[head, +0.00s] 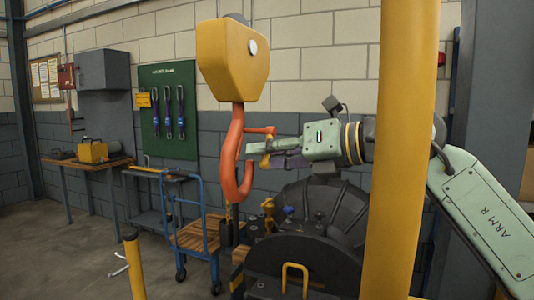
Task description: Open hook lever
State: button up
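A large orange hook (233,165) hangs from a yellow hook block (232,62) in the middle of the head view. A short orange lever (259,130) sticks out to the right from the upper part of the hook. My gripper (258,148) reaches in from the right, just below the lever and beside the hook's shank. Its fingers are small here, and I cannot tell whether they are open or touch the lever or hook.
A dark round casing (325,215) with small fittings stands below my gripper. A yellow post (403,150) crosses in front of my arm. A blue cart (193,240) stands left of the hook, and a shorter yellow post (134,265) stands at front left.

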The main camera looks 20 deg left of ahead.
jog(key=v, duration=1.1)
jog(key=shift+d, duration=0.35)
jog(key=shift+s+a+r, duration=0.1)
jog(key=shift+s, duration=0.05)
